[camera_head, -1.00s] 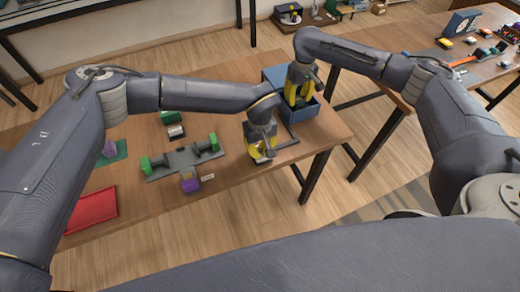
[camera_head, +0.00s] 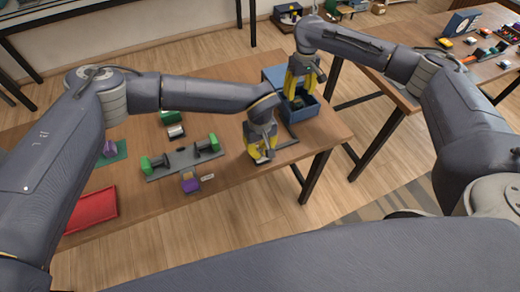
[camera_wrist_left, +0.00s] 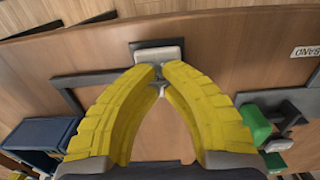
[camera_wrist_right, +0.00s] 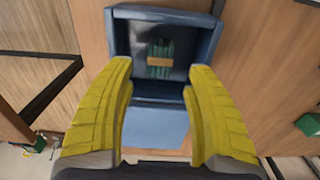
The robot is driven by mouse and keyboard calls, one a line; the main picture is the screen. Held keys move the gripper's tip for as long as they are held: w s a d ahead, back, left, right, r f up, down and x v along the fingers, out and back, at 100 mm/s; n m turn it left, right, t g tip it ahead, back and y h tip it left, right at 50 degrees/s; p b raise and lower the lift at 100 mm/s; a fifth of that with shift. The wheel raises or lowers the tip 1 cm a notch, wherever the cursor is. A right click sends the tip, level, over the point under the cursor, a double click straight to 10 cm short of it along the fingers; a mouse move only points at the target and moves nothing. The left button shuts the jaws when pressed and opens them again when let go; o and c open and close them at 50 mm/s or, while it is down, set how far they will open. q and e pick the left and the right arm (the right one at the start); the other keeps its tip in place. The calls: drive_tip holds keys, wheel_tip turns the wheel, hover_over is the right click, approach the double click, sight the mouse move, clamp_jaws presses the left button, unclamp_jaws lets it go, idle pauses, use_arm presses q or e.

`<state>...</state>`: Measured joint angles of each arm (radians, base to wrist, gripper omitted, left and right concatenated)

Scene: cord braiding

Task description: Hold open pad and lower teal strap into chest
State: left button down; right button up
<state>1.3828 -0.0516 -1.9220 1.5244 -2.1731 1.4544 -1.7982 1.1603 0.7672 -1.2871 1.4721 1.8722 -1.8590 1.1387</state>
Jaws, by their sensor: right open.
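The blue chest (camera_head: 300,112) stands open at the table's right end. The teal strap (camera_wrist_right: 161,66), a bundle with a tan band around it, lies inside the chest (camera_wrist_right: 122,40) on its dark floor. My right gripper (camera_head: 300,94) is open and empty above the chest; its fingers (camera_wrist_right: 158,80) are spread wide, apart from the strap. My left gripper (camera_head: 262,157) points down at the pale pad (camera_wrist_left: 158,53) in front of the chest. Its fingertips (camera_wrist_left: 159,68) are nearly together at the pad's near edge; they hide the exact contact.
A grey stand with green ends (camera_head: 183,160) lies left of my left gripper, with a purple block (camera_head: 190,183) in front. A red tray (camera_head: 91,210) is at the near left. A dark bar (camera_wrist_left: 80,78) runs between pad and chest.

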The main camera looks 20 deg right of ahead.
sight(260, 152)
wheel_tip(260, 152, up, 7)
drive_tip(key=shift+f, duration=0.15)
idle(0.5)
use_arm(q)
drive_tip(key=shift+r, duration=3.5)
